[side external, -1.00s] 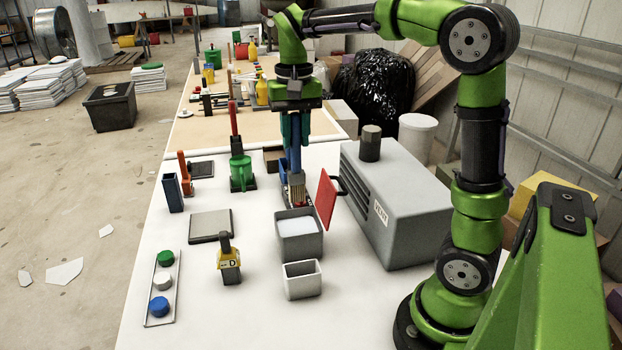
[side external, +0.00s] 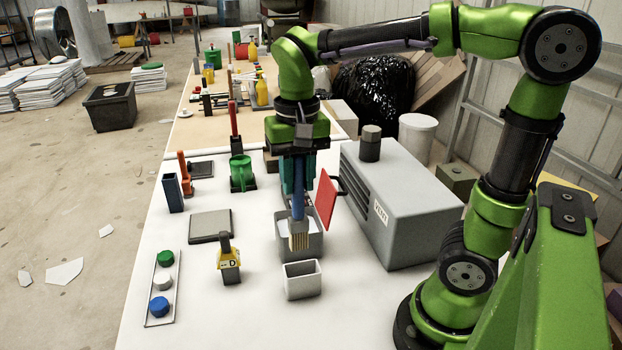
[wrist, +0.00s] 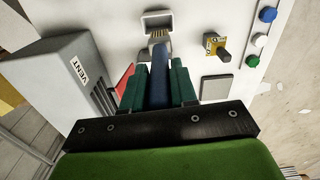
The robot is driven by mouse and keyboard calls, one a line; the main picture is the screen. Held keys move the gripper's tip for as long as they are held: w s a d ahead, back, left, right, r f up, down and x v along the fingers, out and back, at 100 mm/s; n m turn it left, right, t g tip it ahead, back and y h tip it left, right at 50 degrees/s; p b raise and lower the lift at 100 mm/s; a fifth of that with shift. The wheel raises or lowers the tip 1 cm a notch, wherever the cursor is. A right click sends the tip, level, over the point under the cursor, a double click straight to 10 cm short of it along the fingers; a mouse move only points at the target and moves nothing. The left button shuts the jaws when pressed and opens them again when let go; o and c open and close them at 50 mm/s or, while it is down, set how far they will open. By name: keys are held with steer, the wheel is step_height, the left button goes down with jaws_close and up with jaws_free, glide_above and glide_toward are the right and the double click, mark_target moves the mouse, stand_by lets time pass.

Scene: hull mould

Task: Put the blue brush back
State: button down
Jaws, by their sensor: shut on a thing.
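My gripper (side external: 297,188) is shut on the blue brush (side external: 298,212), whose handle stands upright between the teal fingers. Its pale bristles point down and overlap the front wall of the grey tub (side external: 314,246) in the side view. I cannot tell how high the bristles hang. In the wrist view, the brush (wrist: 160,75) runs out from between the fingers, and its bristles end at the near edge of a small white open box (wrist: 157,18). This white box (side external: 302,281) stands in front of the grey tub in the side view and looks empty.
A grey machine marked VENT (side external: 395,205) with a red flap (side external: 326,200) stands close on the right. At left are a yellow-collared tool marked D (side external: 229,262), a grey plate (side external: 210,225), a button strip (side external: 162,287) and a blue open holder (side external: 173,193).

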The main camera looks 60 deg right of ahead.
mark_target(301, 220)
steer(key=shift+m, duration=0.4)
steer(key=f, duration=0.6)
steer(key=shift+s+a+f, duration=0.2)
steer(key=shift+s+f, duration=0.1)
steer(key=shift+s, duration=0.1)
steer(key=shift+w+f, duration=0.1)
steer(key=shift+f, duration=2.25)
steer(key=c, duration=0.9)
jaws_free()
